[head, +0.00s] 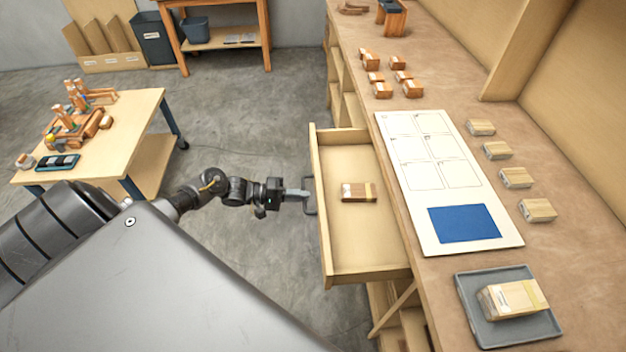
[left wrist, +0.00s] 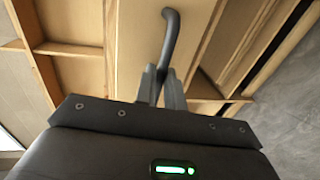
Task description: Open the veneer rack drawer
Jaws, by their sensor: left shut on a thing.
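The veneer rack drawer (head: 345,232) is a light wooden drawer under the workbench, and it stands pulled out with its inside showing in the head view. One wood-coloured block (head: 357,192) with a paler band lies in it. My left gripper (head: 303,194) is at the middle of the drawer front, shut on the dark drawer handle (head: 311,196). The left wrist view shows the handle (left wrist: 172,35) as a bent dark bar running down between the fingers (left wrist: 160,88). My right gripper is not in view.
The workbench (head: 430,95) carries a white board (head: 437,178) with a blue patch, several wooden blocks, and a grey tray (head: 512,335) holding a wrapped bundle. A wheeled table (head: 135,125) stands at the left. Grey floor (head: 250,130) between them is clear.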

